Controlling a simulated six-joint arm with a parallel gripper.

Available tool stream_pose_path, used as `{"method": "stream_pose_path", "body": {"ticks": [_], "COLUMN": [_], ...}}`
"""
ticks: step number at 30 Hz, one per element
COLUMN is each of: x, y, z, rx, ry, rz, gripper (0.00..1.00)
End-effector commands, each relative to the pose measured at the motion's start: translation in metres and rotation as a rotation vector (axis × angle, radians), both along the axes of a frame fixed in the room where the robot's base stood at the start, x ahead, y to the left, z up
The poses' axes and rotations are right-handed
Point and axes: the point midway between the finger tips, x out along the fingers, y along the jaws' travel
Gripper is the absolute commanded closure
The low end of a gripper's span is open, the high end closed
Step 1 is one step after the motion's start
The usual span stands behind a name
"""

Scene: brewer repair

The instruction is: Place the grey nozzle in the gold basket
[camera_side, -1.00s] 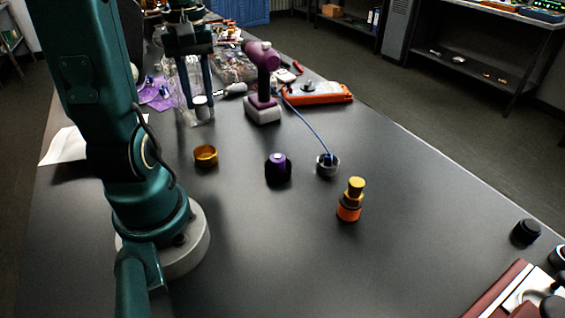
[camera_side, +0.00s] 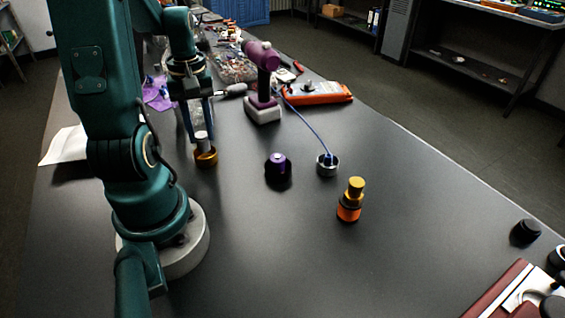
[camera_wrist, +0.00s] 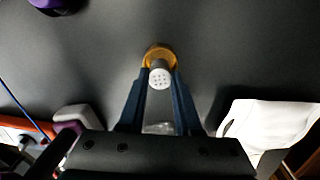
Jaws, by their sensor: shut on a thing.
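The grey nozzle (camera_side: 202,139) is held upright between the fingers of my gripper (camera_side: 201,133). In the wrist view the nozzle (camera_wrist: 160,78) shows a pale end with small holes, between the blue fingertips of my gripper (camera_wrist: 158,82). The gold basket (camera_side: 206,160) stands on the table right under the nozzle. In the wrist view the basket's gold rim (camera_wrist: 158,48) shows behind the nozzle, which covers part of it. The nozzle's lower end meets the basket's opening in the side view. I cannot tell whether it rests on the bottom.
A purple-topped dark part (camera_side: 278,168) stands right of the basket. A purple tamper-like tool (camera_side: 263,80) stands farther back. The front table middle is clear.

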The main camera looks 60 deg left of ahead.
Motion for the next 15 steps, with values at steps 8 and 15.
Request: {"method": "stream_pose_path", "body": {"ticks": [8, 15], "x": [0.0, 0.0], "y": [0.0, 0.0], "z": [-0.023, -0.028], "rx": [-0.002, 0.0], "ry": [0.001, 0.0], "rz": [0.0, 0.0], "gripper": [1.0, 1.0]}}
